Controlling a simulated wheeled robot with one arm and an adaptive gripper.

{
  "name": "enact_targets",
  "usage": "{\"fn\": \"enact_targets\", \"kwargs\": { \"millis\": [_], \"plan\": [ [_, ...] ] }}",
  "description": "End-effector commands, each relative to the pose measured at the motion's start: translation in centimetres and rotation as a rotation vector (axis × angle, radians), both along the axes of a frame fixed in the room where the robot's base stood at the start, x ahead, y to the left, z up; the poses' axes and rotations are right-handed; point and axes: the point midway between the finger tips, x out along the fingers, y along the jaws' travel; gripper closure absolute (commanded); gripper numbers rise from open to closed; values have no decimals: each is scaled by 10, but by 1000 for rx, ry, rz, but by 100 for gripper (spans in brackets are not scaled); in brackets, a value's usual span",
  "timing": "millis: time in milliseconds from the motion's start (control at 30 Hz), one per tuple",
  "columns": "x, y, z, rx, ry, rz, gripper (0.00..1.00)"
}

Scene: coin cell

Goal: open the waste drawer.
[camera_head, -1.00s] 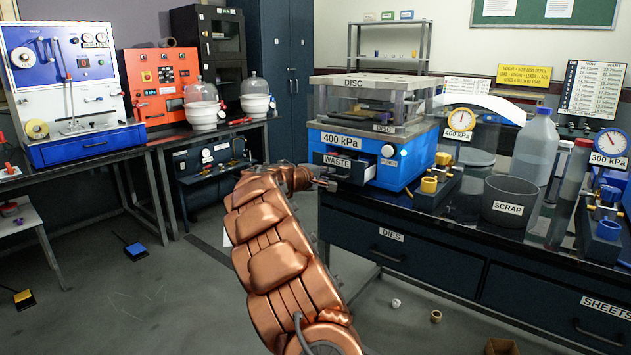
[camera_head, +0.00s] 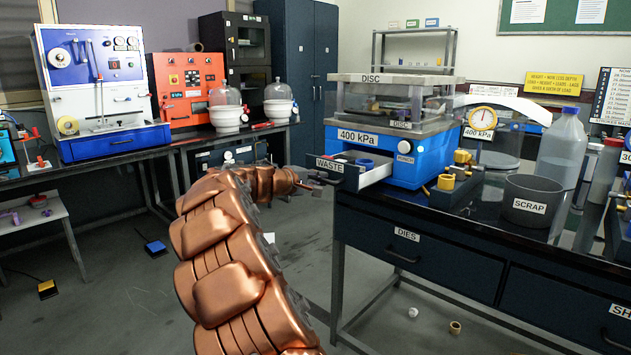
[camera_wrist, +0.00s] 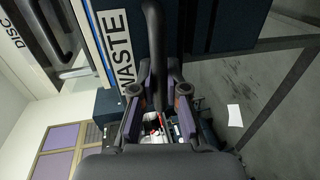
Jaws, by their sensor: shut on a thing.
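The waste drawer (camera_head: 345,178), with a dark front labelled WASTE and a white interior, stands pulled out from the blue 400 kPa machine (camera_head: 405,160). Small blue and dark items lie inside it. My gripper (camera_head: 320,179) is at the drawer front, at its left side in the head view. In the wrist view the two fingers of my gripper (camera_wrist: 160,112) are closed around the dark bar handle (camera_wrist: 158,75), in front of the WASTE label (camera_wrist: 118,45). The exact finger contact is partly hidden.
The machine sits on a black bench with a DIES drawer (camera_head: 405,245) below. A grey SCRAP bin (camera_head: 532,200) and brass fittings stand to the right. Open floor (camera_head: 110,280) lies left of the bench. Small items lie on the floor under it.

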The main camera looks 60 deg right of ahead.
Motion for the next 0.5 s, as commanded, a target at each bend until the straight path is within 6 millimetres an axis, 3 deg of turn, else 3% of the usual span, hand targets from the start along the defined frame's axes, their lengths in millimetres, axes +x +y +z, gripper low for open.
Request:
{"fn": "enact_targets", "kwargs": {
  "millis": [167, 200, 433, 500],
  "plan": [
    [-1, 0, -1, 2, 0, -4, 100],
    [-1, 0, -1, 2, 0, -4, 86],
    [0, 0, -1, 1, 1, -1, 62],
    [0, 0, -1, 1, 1, 0, 61]
  ]
}}
